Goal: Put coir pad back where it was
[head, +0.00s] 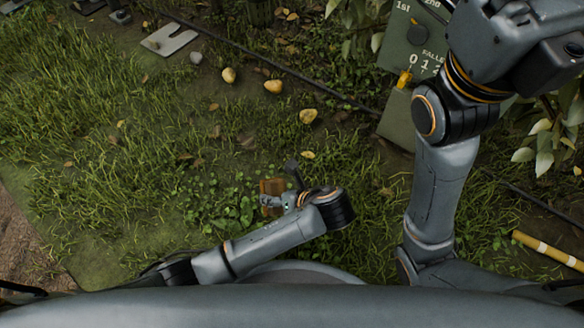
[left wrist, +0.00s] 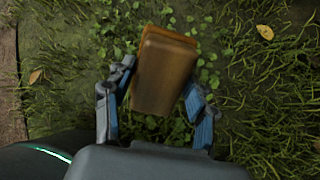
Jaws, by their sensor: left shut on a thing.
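The coir pad (head: 271,187) appears as a brown block in the head view, low and just left of centre. My left gripper (head: 280,201) is shut on it and holds it above grass and leafy plants. In the left wrist view the brown pad (left wrist: 164,72) stands slightly tilted between the two blue-lined fingers of the left gripper (left wrist: 158,80). Part of the pad's side is hidden by the fingers. My right arm reaches up at the right of the head view, and its gripper is outside the picture.
Yellow pears (head: 273,86) lie on the grass beyond, near a grey stone (head: 196,58) and a pale slotted plate (head: 170,39). A green board (head: 412,40) with numbers stands at the top right. A striped stick (head: 548,250) lies at the right. A dark hose crosses the ground.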

